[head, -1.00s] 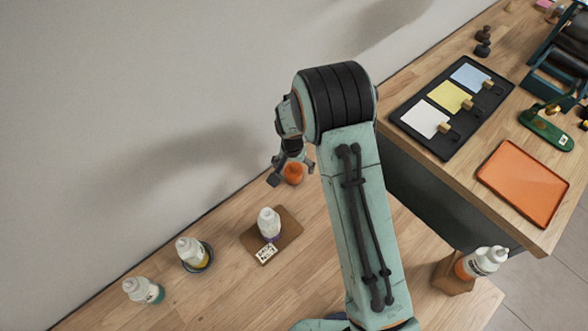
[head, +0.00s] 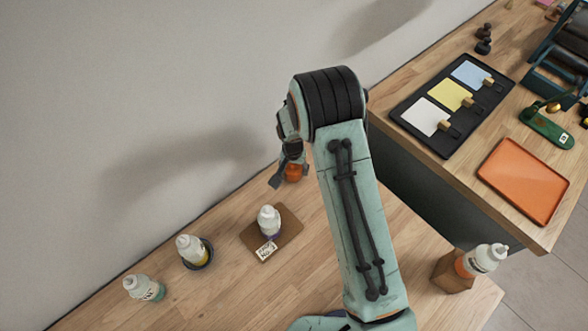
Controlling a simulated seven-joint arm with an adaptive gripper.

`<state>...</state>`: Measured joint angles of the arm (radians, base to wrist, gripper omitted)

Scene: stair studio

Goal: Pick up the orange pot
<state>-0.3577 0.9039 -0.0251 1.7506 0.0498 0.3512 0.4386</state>
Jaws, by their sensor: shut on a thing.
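The orange pot (head: 294,173) shows as a small rounded orange shape near the wall, beyond the white bottle on the brown board. My gripper (head: 284,172) is at the pot, with one dark finger on its left side. The other finger is hidden behind the pot or my arm. The gripper is shut on the pot. My arm hides the pot's right side, and I cannot tell whether its base touches the table.
A white bottle (head: 269,219) stands on a brown board (head: 289,231) with a label card. A yellow-banded bottle (head: 190,250) and a teal-banded bottle (head: 144,288) stand left. An orange-banded bottle (head: 481,261) stands right. An orange tray (head: 522,182) lies on the other table.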

